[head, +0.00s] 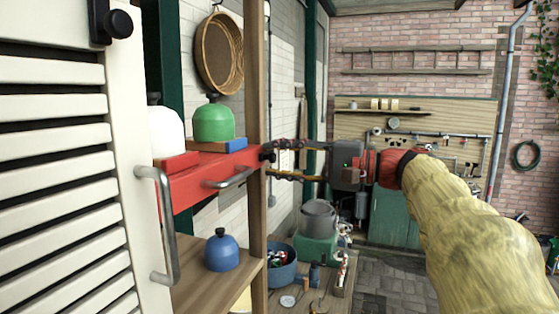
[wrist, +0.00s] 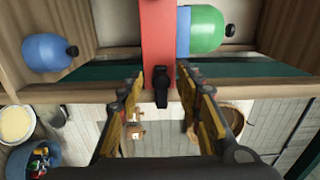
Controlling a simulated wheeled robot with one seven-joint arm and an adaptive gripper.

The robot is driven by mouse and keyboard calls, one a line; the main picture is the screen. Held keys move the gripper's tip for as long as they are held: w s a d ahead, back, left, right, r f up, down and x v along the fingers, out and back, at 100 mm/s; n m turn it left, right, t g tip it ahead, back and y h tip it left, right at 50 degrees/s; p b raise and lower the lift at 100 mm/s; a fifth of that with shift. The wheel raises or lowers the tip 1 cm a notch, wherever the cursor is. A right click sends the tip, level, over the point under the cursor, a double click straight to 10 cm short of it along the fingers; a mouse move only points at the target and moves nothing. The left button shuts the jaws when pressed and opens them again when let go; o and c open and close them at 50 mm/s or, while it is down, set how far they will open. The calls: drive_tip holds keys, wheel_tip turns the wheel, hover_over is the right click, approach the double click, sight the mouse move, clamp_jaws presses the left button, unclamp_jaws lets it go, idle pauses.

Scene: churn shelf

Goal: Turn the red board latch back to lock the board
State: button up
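The red board (head: 200,178) spans the shelf front, with a metal handle on its face. Its latch (wrist: 161,86) is a small dark piece at the board's end, by the wooden post (head: 257,100); it also shows in the head view (head: 268,153). My gripper (head: 272,160) is open beside the post, one finger above the other in the head view. In the wrist view its fingertips (wrist: 160,72) lie on either side of the board's end and the latch, with gaps visible. Contact with the latch cannot be seen.
A green churn (head: 214,122) and a white churn (head: 166,132) stand above the board. A blue churn (head: 221,251) stands on the lower shelf. The louvred door (head: 120,130) stands at left. A blue tub (head: 283,268) and a grey pot (head: 318,216) sit below my gripper.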

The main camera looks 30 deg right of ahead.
drive_tip(key=v, duration=1.2)
drive_tip(key=shift+w+d, duration=0.1)
idle(0.4)
